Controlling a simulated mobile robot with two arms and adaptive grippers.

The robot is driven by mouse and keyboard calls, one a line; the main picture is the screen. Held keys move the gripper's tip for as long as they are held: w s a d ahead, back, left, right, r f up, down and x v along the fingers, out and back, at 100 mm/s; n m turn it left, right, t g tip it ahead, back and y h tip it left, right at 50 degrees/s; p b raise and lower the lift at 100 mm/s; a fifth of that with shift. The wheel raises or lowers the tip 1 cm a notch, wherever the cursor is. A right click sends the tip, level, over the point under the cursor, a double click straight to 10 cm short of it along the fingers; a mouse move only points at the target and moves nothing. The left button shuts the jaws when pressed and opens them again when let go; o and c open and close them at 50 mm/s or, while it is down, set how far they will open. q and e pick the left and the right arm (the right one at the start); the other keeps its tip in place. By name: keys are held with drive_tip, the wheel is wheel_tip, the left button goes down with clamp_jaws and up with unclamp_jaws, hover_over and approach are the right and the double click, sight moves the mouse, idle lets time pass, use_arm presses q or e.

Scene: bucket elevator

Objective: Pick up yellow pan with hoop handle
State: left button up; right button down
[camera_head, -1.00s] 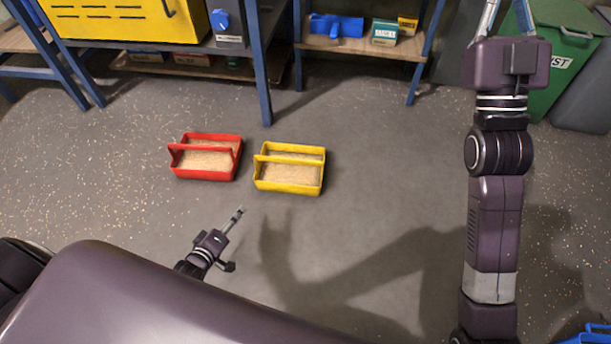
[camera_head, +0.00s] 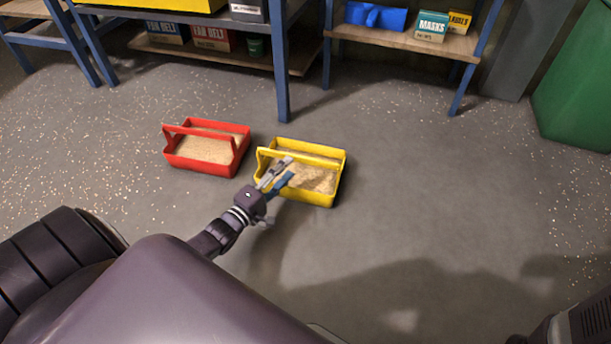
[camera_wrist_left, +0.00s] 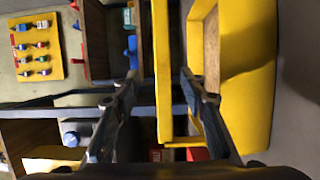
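The yellow pan (camera_head: 312,197) stands on the floor, filled with tan grain-like material, with a hoop handle across its top. My left gripper (camera_head: 289,168) is over the pan's left part, at the handle. In the left wrist view the pan (camera_wrist_left: 248,75) fills the right side, and its yellow handle bar (camera_wrist_left: 161,60) runs up the picture between the two parted fingers of my left gripper (camera_wrist_left: 159,75). The gripper is open; whether a finger touches the bar cannot be told. My right gripper is out of view.
A red pan (camera_head: 198,164) with similar contents stands just left of the yellow one. A blue-legged bench (camera_head: 283,80) and a shelf with boxes (camera_head: 432,26) are behind. A green bin (camera_head: 578,95) stands at the right. The floor right of the yellow pan is clear.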

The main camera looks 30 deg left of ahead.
sight(297, 158)
use_arm(q)
drive_tip(key=w+b, duration=0.1)
drive_tip(key=w, duration=0.1)
drive_tip(key=w+b, duration=0.4)
drive_tip(key=shift+d+f, duration=0.2)
drive_tip(key=shift+f, duration=0.15)
drive_tip(key=shift+w+r, duration=0.15)
drive_tip(key=shift+w, duration=0.1)
drive_tip(key=shift+c, duration=0.2)
clamp_jaws()
drive_tip(key=shift+w+r, duration=0.1)
drive_tip(key=shift+r, duration=0.25)
